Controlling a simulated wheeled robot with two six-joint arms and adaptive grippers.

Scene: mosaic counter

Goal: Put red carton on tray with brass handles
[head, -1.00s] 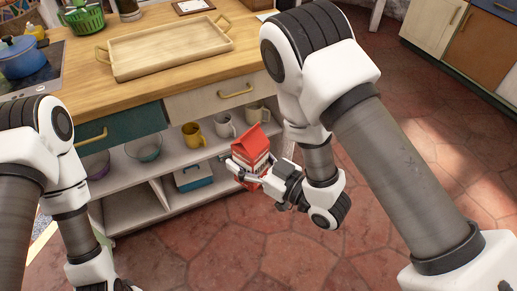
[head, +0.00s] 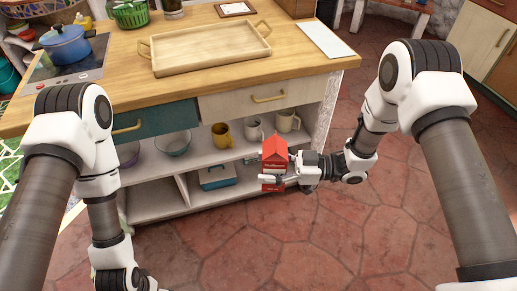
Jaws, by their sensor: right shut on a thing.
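The red carton (head: 275,153) has a gabled top and is upright, held in front of the open shelf and below the counter top. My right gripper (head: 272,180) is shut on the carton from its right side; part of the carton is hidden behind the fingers. The tray with brass handles (head: 210,62) is a pale wooden rectangle lying on the counter, up and to the left of the carton, and its inside is empty. My left arm comes in at the left and hangs low; its gripper fingers are not in view.
The wooden counter (head: 330,67) has a stove with a blue pot (head: 66,45) at the left and a white sheet (head: 326,39) right of the tray. A green basket (head: 131,13) stands behind. Mugs (head: 221,135), bowls and a blue box (head: 217,176) are on the shelves below.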

